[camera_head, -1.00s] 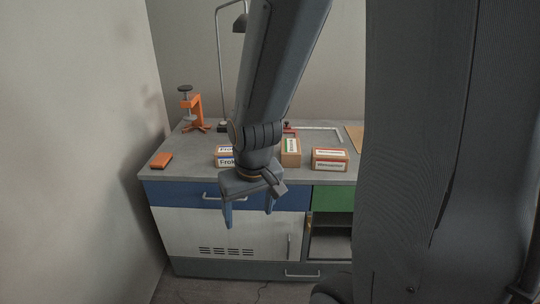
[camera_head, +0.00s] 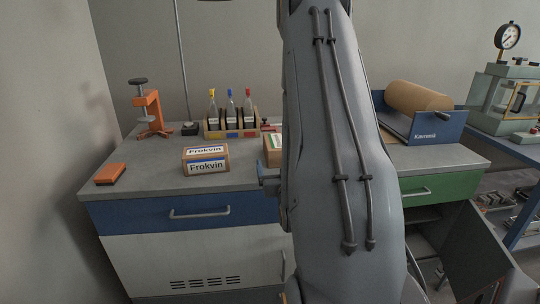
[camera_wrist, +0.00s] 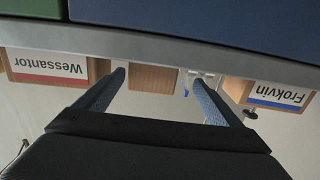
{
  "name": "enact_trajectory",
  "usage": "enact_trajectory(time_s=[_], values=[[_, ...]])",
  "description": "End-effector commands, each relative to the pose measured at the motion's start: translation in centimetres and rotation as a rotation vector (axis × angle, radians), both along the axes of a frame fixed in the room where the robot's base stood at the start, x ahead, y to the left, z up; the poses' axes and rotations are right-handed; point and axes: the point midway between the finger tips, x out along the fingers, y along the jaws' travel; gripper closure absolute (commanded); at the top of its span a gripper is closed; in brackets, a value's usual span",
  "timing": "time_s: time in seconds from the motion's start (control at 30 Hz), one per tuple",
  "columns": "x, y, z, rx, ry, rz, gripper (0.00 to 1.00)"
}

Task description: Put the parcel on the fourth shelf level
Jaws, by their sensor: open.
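Several parcels are on the grey bench top (camera_head: 150,165). The box labelled Frokvin (camera_head: 205,160), with a blue stripe, stands at the front; it also shows upside down at right in the wrist view (camera_wrist: 272,96). A second box with a green label (camera_head: 273,150) is partly hidden behind my arm. The box labelled Wessantor (camera_wrist: 48,68), with a red stripe, shows at left in the wrist view and is hidden in the head view. My gripper (camera_wrist: 157,78) is open and empty, its fingers apart near the bench's front edge. I cannot make out a shelf with a fourth level.
A rack of bottles (camera_head: 230,124), an orange clamp stand (camera_head: 150,113) and an orange block (camera_head: 110,174) are on the bench. A paper roll in a blue holder (camera_head: 436,128) stands at right. A cabinet door (camera_head: 486,254) hangs open below. A blue side table (camera_head: 512,150) adjoins at right.

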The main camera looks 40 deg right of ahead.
Motion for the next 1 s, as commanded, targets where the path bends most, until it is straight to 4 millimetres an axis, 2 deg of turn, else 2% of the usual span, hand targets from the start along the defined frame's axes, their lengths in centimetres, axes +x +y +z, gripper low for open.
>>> enact_trajectory(time_s=[0.2,0.47,0.8,1.0], values=[[-0.2,-1.0,0.0,-0.021,-0.039,-0.016,0.12],[2.0,-2.5,0.3,-0.023,-0.041,-0.015,0.12],[5.3,-5.2,0.5,-0.022,-0.040,-0.015,0.12],[5.7,-5.5,0.4,-0.021,-0.039,-0.015,0.12]])
